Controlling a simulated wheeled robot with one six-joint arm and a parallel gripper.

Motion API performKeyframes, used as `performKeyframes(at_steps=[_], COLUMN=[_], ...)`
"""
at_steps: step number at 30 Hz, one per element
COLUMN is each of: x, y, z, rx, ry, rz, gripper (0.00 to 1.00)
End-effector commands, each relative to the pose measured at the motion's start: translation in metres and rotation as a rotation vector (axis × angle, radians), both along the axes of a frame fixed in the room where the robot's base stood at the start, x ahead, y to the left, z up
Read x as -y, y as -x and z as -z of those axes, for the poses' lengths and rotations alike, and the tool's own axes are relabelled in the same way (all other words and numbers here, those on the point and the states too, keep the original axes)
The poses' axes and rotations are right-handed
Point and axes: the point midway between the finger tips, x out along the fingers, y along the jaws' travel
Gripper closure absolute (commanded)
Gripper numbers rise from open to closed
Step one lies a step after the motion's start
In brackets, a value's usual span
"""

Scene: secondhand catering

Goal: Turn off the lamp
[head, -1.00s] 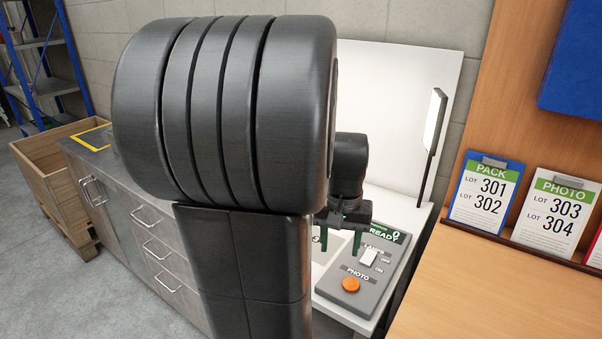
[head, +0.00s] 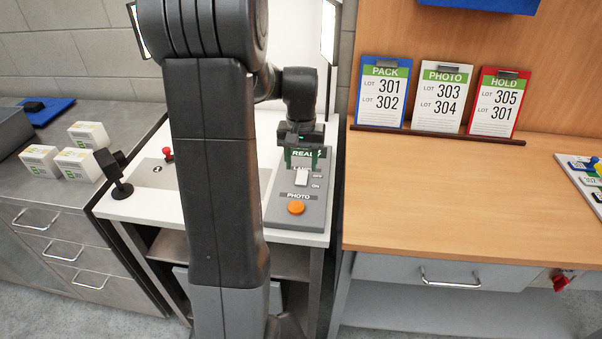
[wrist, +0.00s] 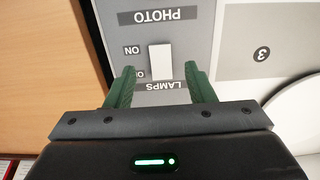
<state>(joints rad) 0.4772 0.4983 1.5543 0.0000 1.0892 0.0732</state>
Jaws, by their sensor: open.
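The switch also shows in the wrist view (wrist: 160,58). My gripper (head: 302,164) is open and empty above the panel's far part. In the wrist view its green fingers (wrist: 159,72) lie either side of the switch's near end; contact cannot be told. Two upright lamp panels, left (head: 137,30) and right (head: 328,30), look bright white.
An orange button (head: 296,208) marked PHOTO sits on the panel nearer me. A small black camera (head: 114,172) and a red-knobbed lever (head: 168,154) stand left. White boxes (head: 89,134) lie on the grey counter. A wooden bench (head: 440,200) with clipboards is to the right.

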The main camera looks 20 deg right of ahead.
Motion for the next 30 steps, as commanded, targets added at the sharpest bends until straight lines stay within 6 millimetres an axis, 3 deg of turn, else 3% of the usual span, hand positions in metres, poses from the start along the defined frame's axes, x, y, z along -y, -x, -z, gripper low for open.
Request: performKeyframes(at_steps=[3, 9, 20, 27, 30], x=[0.0, 0.0, 0.0, 0.0, 0.0], y=[0.001, 0.0, 0.0, 0.0, 0.0], z=[0.022, 0.042, 0.047, 0.047, 0.046], rx=[-0.003, -0.002, 0.0, 0.0, -0.003], ry=[-0.002, -0.001, 0.0, 0.0, -0.002], rz=[0.0, 0.0, 0.0, 0.0, 0.0], gripper=[0.51, 0.51, 0.51, 0.96, 0.96])
